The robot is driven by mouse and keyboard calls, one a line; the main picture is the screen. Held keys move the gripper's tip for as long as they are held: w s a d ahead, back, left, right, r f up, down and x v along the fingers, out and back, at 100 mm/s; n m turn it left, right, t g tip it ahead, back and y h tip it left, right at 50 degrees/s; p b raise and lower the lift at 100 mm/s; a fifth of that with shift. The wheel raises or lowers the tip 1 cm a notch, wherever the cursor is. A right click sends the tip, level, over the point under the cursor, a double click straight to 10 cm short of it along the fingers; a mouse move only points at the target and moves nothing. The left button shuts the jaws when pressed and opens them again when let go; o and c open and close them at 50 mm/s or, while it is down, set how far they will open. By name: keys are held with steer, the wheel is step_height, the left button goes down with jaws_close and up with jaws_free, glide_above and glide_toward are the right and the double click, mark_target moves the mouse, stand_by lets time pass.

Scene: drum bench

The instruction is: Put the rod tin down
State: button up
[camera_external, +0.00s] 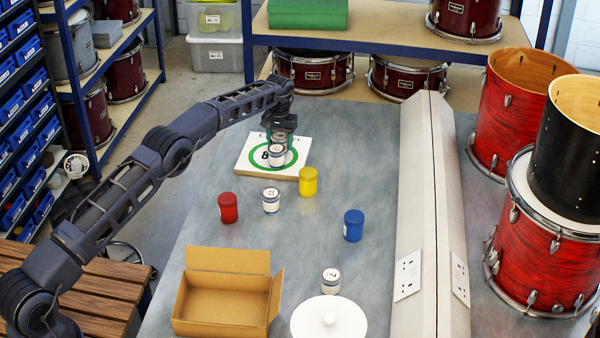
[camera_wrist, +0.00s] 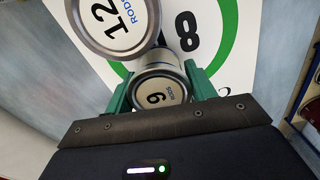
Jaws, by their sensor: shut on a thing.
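My gripper (camera_external: 281,136) is over the white board (camera_external: 247,163) with a green ring and an 8. In the wrist view its green fingers (camera_wrist: 160,88) are shut on the rod tin marked 6 (camera_wrist: 160,98), lid towards the camera. A second tin marked 12 (camera_wrist: 112,25) overlaps it at the upper left; whether they touch is unclear. In the external view one white tin (camera_external: 277,157) shows just below the fingers, over the board; its number and any gap under it are hard to tell.
Nearby on the bench stand a white tin (camera_external: 271,201), yellow tin (camera_external: 308,182), red tin (camera_external: 228,208), blue tin (camera_external: 353,226) and another white tin (camera_external: 331,281). An open cardboard box (camera_external: 222,305) and round white lid (camera_external: 329,322) are in front. A socket trunking (camera_external: 425,200) bounds the right.

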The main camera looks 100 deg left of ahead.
mark_target(280, 134)
steer(key=o, duration=1.1)
steer(key=shift+f, duration=0.15)
step_height(280, 134, up, 11)
steer(key=shift+a+f, duration=0.1)
steer(key=shift+f, duration=0.05)
steer(key=shift+r, duration=0.75)
